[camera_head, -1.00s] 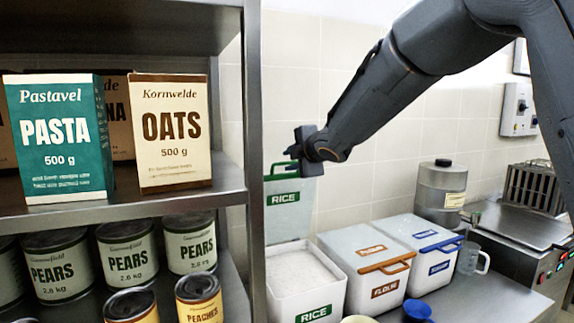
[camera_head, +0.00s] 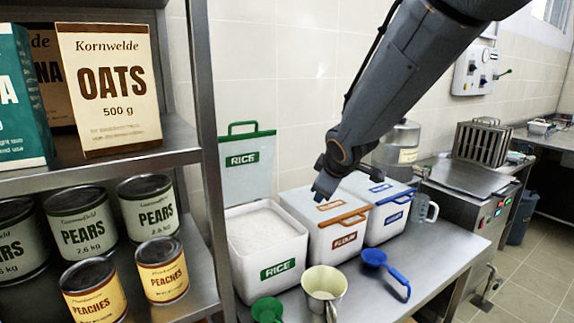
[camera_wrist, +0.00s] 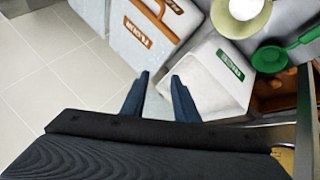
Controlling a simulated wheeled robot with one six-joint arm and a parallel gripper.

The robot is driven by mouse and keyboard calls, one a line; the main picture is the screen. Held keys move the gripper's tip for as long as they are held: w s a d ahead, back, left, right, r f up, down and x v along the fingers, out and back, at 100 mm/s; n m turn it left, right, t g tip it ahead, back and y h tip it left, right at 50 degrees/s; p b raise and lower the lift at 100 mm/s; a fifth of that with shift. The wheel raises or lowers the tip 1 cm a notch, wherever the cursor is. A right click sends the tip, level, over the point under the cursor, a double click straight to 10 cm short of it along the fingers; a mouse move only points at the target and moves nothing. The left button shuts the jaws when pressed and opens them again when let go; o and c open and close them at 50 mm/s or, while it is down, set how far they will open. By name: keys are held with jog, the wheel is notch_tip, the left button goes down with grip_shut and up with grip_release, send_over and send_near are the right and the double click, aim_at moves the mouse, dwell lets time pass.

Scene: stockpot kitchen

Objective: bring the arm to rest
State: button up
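My gripper (camera_head: 325,186) hangs in front of the tiled wall, at the height of the flour bin's lid in the head view. In the wrist view its two fingers (camera_wrist: 159,97) stand apart with nothing between them. The rice bin (camera_head: 270,262) is open and filled with white rice. Its lid (camera_head: 247,178) stands upright at the back, with a green handle on top. My gripper is apart from this handle. The flour bin (camera_head: 343,246) with a brown handle is shut.
A blue-handled bin (camera_head: 391,218) is shut. A metal shelf (camera_head: 200,90) with boxes and cans stands at left. A metal canister (camera_head: 398,148) stands behind the bins.

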jog(key=s+d+f+m+g, duration=0.2)
jog(key=s+d+f+m, duration=0.1)
jog(key=s, duration=0.6)
jog(key=s+d+f+m+g, duration=0.3)
jog(key=s+f+m, duration=0.2)
jog(key=s, duration=0.4)
jog(key=s+d+f+m+g+h, duration=0.1)
jog(key=s+d+f+m+g, duration=0.1)
jog(key=s+f, duration=0.4)
jog(key=s+d+m, duration=0.1)
jog(key=s+d, duration=0.1)
jog(key=s, duration=0.1)
jog(key=shift+s+m, duration=0.15)
jog(key=shift+m, duration=0.25)
